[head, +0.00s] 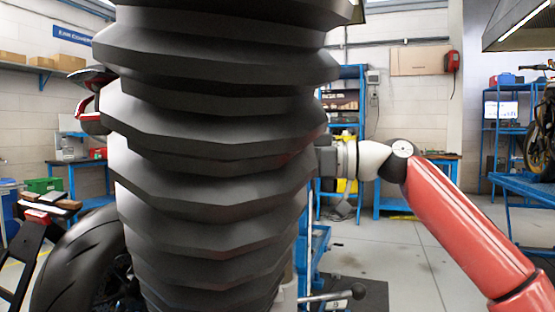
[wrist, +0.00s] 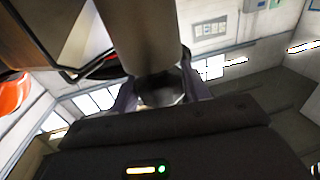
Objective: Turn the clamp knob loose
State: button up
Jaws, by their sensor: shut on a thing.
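In the wrist view, a dark knob (wrist: 160,97) sits between the two fingers of my gripper (wrist: 160,86). The fingers are shut on its sides. A thick grey cylinder (wrist: 142,38) comes down from the top of the picture to the knob. The knob's far side is hidden, and its turn angle cannot be told. In the head view, my red and white arm comes in from the right, and its wrist ends at the edge of a broad black ribbed column. That column hides my fingers and the knob there.
A motorcycle's rear tyre (head: 82,262) and red bodywork (head: 92,110) show left of the black column. Blue benches and shelves (head: 345,105) stand along the back wall. Another motorcycle (head: 540,135) is on a blue stand at the right. The floor (head: 410,255) between is mostly clear.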

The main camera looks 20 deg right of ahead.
jog(key=n+g+y, duration=0.1)
jog(key=n+g, duration=0.1)
jog(key=g, duration=0.2)
jog(key=n+g, duration=0.3)
jog(key=g, duration=0.1)
jog(key=shift+y, duration=0.4)
jog(key=shift+n, duration=0.3)
jog(key=o, duration=1)
jog(key=shift+c, duration=0.2)
